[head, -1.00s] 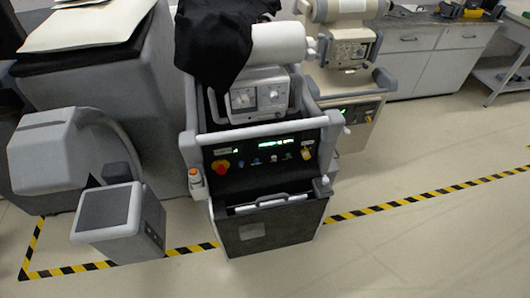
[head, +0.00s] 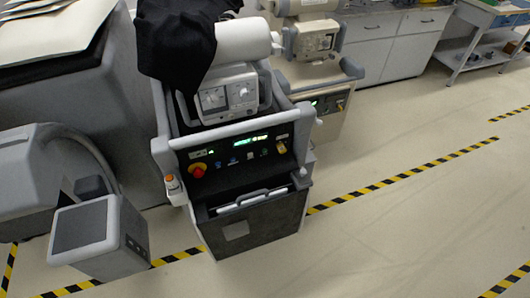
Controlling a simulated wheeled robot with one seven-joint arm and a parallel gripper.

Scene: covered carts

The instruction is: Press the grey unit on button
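The grey unit (head: 170,144) is a wheeled-cart machine with grey rails and a dark front, standing left of centre. Its sloped black control panel (head: 240,178) faces me. It has a red knob on a yellow base (head: 198,170), a lit green display (head: 250,141), a row of small round buttons (head: 250,156), some bluish and some pale, and a yellow switch (head: 281,148). The labels are too small to read, so I cannot tell which is the on button. A black cloth (head: 180,45) covers its upper left, leaving the panel uncovered. My gripper is not in view.
A beige unit (head: 335,70) stands close behind. A grey machine with a dark-screened box (head: 98,238) is at lower left, close to the grey unit. Cabinets (head: 385,45) line the back. Floor with striped tape (head: 400,180) is clear at right.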

